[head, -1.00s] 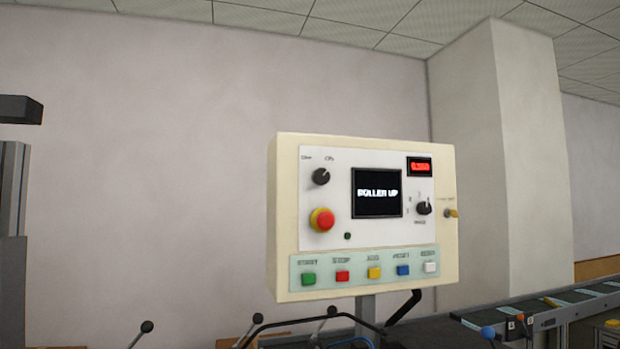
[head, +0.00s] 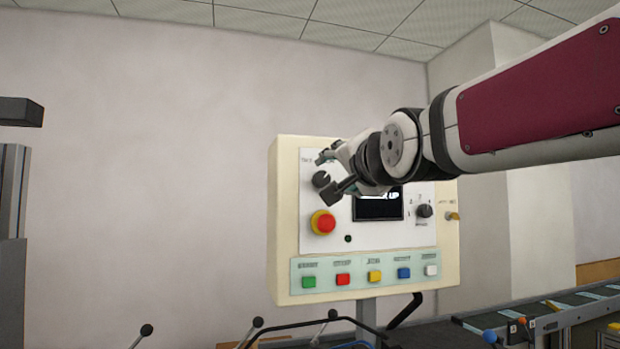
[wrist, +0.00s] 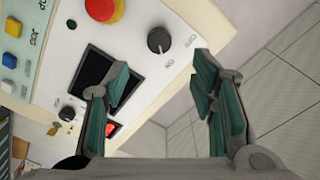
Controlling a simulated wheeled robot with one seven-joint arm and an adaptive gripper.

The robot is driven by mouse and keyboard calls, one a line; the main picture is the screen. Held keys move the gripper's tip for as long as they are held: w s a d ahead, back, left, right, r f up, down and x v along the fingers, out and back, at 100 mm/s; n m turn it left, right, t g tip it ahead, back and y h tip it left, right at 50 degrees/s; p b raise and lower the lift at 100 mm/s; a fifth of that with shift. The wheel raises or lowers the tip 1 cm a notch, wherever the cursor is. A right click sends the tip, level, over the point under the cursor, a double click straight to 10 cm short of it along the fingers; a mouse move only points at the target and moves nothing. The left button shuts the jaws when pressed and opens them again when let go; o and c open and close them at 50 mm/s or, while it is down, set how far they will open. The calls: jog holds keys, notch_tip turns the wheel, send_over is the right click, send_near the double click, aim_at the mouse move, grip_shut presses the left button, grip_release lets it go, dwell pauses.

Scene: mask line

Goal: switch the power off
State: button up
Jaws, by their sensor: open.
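The cream control panel (head: 285,230) faces me on a post. Its upper-left black rotary knob (head: 320,180) has a small label on each side, too blurred to read surely; it also shows in the wrist view (wrist: 160,40). My gripper (head: 330,175) is open and empty in front of this knob, one finger above it and one below in the head view. In the wrist view my gripper (wrist: 160,62) has its fingers spread, the knob beyond the gap and apparently apart from them. I cannot tell which control is the power switch.
A red emergency button (head: 323,222) with a yellow collar sits just below the knob. A dark screen (head: 378,208), a second knob (head: 424,211), a yellow side switch (head: 453,216) and a row of coloured buttons (head: 375,276) are nearby. A conveyor (head: 560,312) stands lower right.

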aim_at(323, 179)
jog(key=b+x, duration=0.1)
jog(key=x, duration=0.7)
jog(key=shift+w+f+b, duration=0.2)
jog(key=shift+w+b, duration=0.15)
jog(key=shift+b+x, duration=0.8)
jog(key=shift+x, duration=0.3)
jog(key=shift+w+a+r, duration=0.1)
jog(key=shift+w+r, duration=0.05)
jog(key=shift+w, duration=0.15)
jog(key=shift+c, duration=0.5)
jog(key=c, duration=1)
